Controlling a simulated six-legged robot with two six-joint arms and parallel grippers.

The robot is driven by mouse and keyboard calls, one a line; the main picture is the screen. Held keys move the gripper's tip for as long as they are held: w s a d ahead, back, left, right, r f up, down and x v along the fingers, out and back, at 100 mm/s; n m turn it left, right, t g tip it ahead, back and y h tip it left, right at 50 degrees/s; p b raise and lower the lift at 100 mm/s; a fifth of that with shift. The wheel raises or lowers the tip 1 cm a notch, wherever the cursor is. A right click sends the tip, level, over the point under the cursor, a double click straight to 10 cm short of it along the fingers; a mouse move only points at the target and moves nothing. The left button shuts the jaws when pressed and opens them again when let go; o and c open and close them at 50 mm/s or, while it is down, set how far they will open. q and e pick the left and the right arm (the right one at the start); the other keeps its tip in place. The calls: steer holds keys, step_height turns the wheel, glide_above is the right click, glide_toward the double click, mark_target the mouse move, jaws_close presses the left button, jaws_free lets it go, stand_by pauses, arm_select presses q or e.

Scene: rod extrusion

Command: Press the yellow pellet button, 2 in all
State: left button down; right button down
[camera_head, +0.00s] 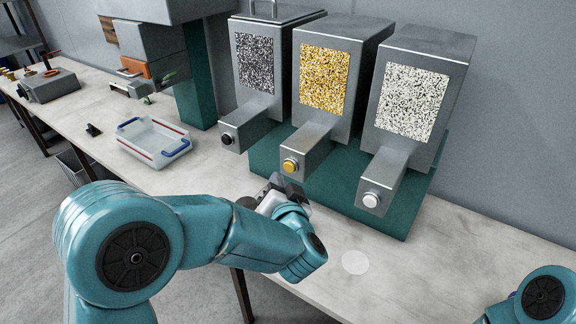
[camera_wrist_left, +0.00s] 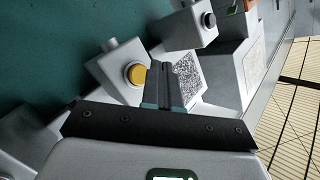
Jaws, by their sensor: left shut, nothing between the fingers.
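The yellow pellet button (camera_head: 290,165) sits on the front of the arm of the middle dispenser (camera_head: 324,78), whose window shows yellow pellets. It also shows in the left wrist view (camera_wrist_left: 136,74), just left of my fingertips. My left gripper (camera_head: 277,184) is shut and empty, a little below and left of the button in the head view. In the left wrist view its fingers (camera_wrist_left: 164,68) lie together beside the button. I cannot tell whether they touch it. My right gripper is out of view.
A black button (camera_head: 227,139) is on the left dispenser and a white button (camera_head: 370,200) on the right one. A green base (camera_head: 400,218) carries the dispensers. A clear tray (camera_head: 152,141) with blue handles stands left. A pale disc (camera_head: 355,262) marks the bench front.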

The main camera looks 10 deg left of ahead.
arm_select(q)
steer(key=shift+w+d, duration=0.2)
steer(key=shift+w, duration=0.3)
steer(key=shift+w, duration=0.1)
stand_by(1.6)
steer(key=shift+w+d+p, duration=0.15)
steer(key=shift+w+p, duration=0.15)
steer(key=shift+w+d, duration=0.15)
steer(key=shift+w, duration=0.35)
stand_by(0.8)
steer(key=shift+s, duration=0.1)
steer(key=shift+s+a, duration=0.3)
steer(key=shift+s, duration=0.5)
steer(key=s, duration=0.1)
steer(key=s+a, duration=0.1)
steer(key=s, duration=0.2)
steer(key=shift+s+a, duration=0.35)
